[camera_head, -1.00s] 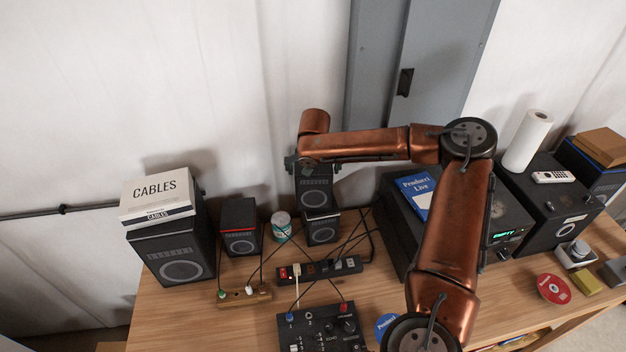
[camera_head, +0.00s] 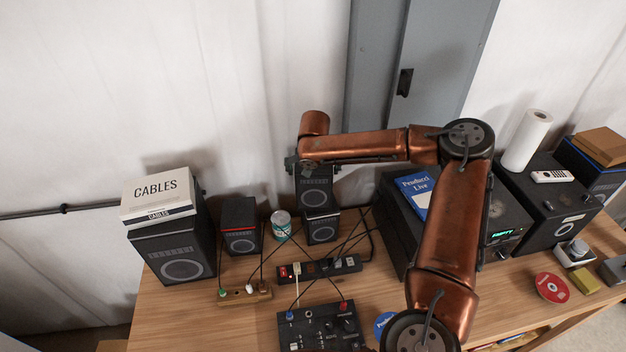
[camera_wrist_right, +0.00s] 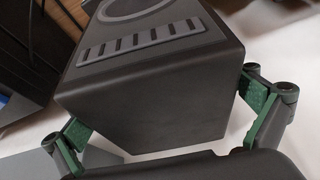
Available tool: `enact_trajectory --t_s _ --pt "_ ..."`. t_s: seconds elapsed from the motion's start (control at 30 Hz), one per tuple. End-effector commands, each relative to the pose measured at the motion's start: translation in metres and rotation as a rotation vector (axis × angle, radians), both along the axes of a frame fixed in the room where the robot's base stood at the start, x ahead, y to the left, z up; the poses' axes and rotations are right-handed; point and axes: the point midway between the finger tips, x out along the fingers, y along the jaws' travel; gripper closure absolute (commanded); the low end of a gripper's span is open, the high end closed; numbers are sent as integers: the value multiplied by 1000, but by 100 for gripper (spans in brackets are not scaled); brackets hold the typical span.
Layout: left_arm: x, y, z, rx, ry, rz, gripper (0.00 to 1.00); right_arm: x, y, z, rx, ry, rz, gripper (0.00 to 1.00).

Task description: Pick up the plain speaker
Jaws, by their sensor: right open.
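A plain dark speaker (camera_head: 315,188) with a round cone and a slotted grey strip shows at the wall end of the table, directly above another small dark speaker (camera_head: 321,228). Whether it rests on that one is unclear. My right gripper (camera_head: 303,164) is at its top, partly hidden by my wrist. In the right wrist view the speaker (camera_wrist_right: 150,95) fills the space between the green-padded fingers of my open right gripper (camera_wrist_right: 168,118). Firm contact cannot be made out. My left gripper is not in view.
A large speaker (camera_head: 175,258) carries a CABLES box (camera_head: 157,197) at left. A can (camera_head: 281,226) stands between the small speakers. Power strips (camera_head: 319,268), cables and a mixer (camera_head: 322,328) lie in front. A dark unit (camera_head: 395,228) stands close right; a grey cabinet (camera_head: 380,70) is behind.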

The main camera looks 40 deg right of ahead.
Motion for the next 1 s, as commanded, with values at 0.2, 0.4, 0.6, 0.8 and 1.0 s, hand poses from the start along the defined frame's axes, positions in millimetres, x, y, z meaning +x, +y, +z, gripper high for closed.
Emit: enact_trajectory --t_s 0.2,0.4,0.6,0.8,1.0 --pt "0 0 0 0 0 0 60 0 0 0 0 0 0 6" --pt "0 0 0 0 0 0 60 0 0 0 0 0 0 20" --pt "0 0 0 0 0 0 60 0 0 0 0 0 0 34" --pt "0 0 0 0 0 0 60 0 0 0 0 0 0 48" --pt "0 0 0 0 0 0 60 0 0 0 1 -1 0 61"
